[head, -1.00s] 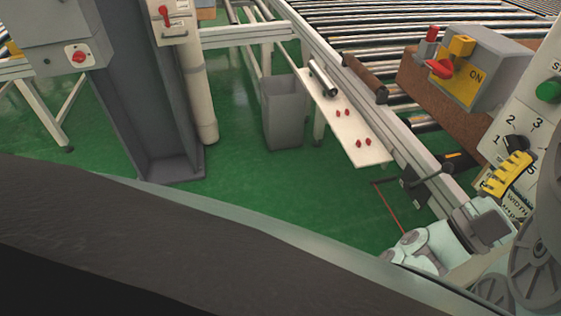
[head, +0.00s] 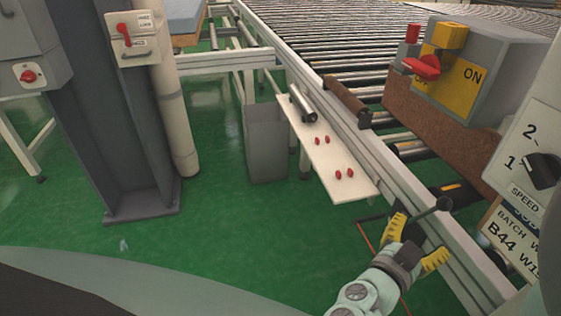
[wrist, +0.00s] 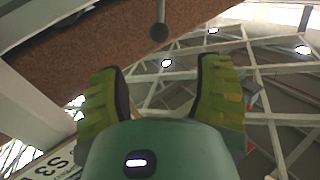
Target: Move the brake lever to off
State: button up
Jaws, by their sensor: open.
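In the wrist view the ball knob (wrist: 159,32) hangs beyond and between the fingertips of my gripper (wrist: 160,75), apart from both. Nothing is held. The lever's base is hidden.
A grey box (head: 500,75) with a yellow ON plate and red handle sits above the conveyor (head: 340,40). A white shelf (head: 330,165) with red pieces and a grey bin (head: 266,145) stand left of the rail. Green floor (head: 250,215) is open.

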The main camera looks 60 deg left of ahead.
aim_at(448, 198)
jog(key=w, duration=0.4)
jog(key=w+a, duration=0.1)
jog(key=w, duration=0.8)
jog(key=shift+w+a, duration=0.4)
jog(key=shift+o, duration=0.3)
jog(key=c, duration=1)
grip_shut()
jog(key=shift+r, duration=0.1)
jog(key=shift+r, duration=0.1)
